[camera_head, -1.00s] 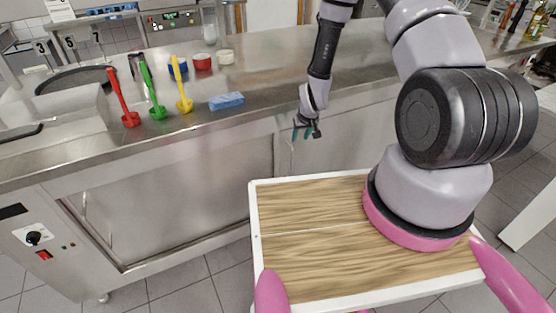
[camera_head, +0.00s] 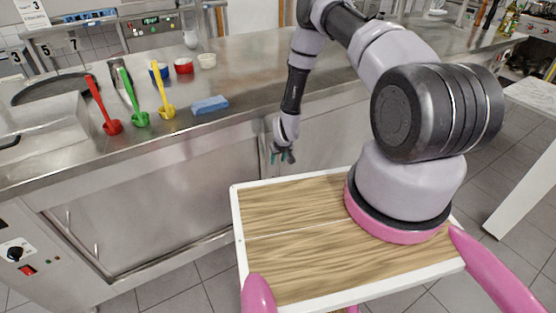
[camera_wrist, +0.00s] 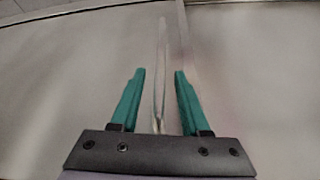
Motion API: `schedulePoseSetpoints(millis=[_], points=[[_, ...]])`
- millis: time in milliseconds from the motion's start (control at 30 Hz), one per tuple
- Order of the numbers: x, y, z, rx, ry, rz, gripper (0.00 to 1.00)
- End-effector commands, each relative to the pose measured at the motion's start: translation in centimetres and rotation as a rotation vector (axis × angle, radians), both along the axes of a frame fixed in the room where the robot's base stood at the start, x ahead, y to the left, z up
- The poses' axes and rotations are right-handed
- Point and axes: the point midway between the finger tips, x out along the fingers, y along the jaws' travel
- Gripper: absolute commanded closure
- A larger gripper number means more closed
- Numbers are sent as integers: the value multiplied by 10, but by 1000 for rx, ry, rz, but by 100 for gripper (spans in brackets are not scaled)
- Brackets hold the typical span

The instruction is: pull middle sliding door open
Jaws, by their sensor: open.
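The steel door panel (camera_head: 325,138) under the counter, right of the vertical frame edge, appears shut. A thin bar handle (camera_wrist: 160,70) on a plain panel runs up and down in the wrist view, close to a vertical edge. My gripper (camera_head: 283,157) is at the cabinet front, just below the counter edge. Its two green fingers are apart, one on each side of the handle in the wrist view (camera_wrist: 158,92). I cannot tell whether either finger touches it. The arm hides part of the door in the head view.
A larger steel panel (camera_head: 150,215) lies to the left. The counter (camera_head: 240,75) carries red (camera_head: 112,127), green (camera_head: 140,118) and yellow (camera_head: 166,110) utensils and a blue sponge (camera_head: 210,105). A white table (camera_head: 525,150) stands at the right. Tiled floor shows below.

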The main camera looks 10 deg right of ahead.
Motion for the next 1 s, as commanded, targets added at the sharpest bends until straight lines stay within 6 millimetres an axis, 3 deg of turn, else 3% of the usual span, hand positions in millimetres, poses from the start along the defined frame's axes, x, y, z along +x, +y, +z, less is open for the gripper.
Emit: schedulePoseSetpoints(millis=[267,300,400,1000], points=[[1,0,-1,0,0,0,54],[1,0,-1,0,0,0,69],[1,0,-1,0,0,0,100],[1,0,-1,0,0,0,100]])
